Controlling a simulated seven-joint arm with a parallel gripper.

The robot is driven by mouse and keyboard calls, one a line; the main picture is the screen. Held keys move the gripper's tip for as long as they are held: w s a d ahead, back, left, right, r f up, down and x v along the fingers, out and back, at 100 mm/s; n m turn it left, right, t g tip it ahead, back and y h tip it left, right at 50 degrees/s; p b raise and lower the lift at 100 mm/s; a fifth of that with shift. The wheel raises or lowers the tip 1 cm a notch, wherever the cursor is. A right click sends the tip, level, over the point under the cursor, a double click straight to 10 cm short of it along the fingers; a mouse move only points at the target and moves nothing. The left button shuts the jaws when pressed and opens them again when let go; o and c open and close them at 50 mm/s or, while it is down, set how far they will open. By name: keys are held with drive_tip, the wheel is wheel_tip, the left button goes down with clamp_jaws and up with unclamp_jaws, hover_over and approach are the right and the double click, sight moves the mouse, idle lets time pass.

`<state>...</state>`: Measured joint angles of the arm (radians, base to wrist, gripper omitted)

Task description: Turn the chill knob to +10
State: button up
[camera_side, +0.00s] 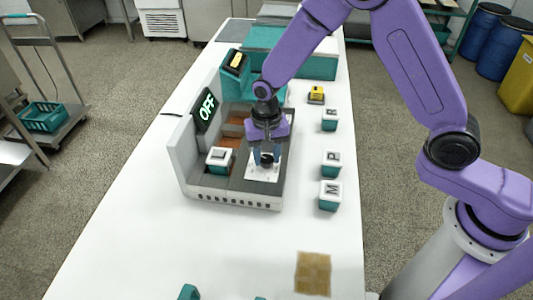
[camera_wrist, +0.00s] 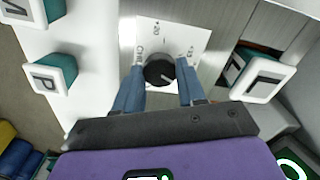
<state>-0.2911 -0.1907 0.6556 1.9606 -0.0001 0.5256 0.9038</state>
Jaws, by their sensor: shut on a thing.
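The chill knob (camera_wrist: 159,72) is a round black knob on a white dial plate (camera_wrist: 178,32) in the wrist view. The plate carries printed marks, including a "+20" beyond the knob and "CHILL" text to its left. My gripper (camera_wrist: 160,84) has its blue fingers on either side of the knob and is shut on it. A small light mark shows on the knob, but its exact reading is unclear. In the side view my gripper (camera_side: 266,160) points down at the white plate on the grey machine (camera_side: 240,190); the fingers partly hide the knob (camera_side: 266,160).
An L block (camera_side: 219,159) sits in the machine. A brown square (camera_side: 313,273) lies in front. The table's front is mostly clear.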

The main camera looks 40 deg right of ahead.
sight(267, 159)
drive_tip(key=shift+m, duration=0.6)
drive_tip(key=o, duration=1.1)
drive_tip(key=shift+c, duration=0.2)
wheel_tip(267, 159, up, 18)
drive_tip(key=shift+f, duration=0.25)
drive_tip(key=shift+s, duration=0.1)
drive_tip(key=s+d+n, duration=0.5)
drive_tip(key=s+n, duration=0.1)
drive_tip(key=s, duration=0.3)
drive_tip(key=s+d+f+n, duration=0.1)
drive_tip(key=s+d+n, duration=0.4)
drive_tip(key=s, duration=0.4)
drive_tip(key=s+d+f+n, duration=0.1)
drive_tip(key=s+d+n, duration=0.4)
drive_tip(key=s, duration=0.5)
drive_tip(key=n, duration=0.2)
drive_tip(key=shift+n, duration=0.3)
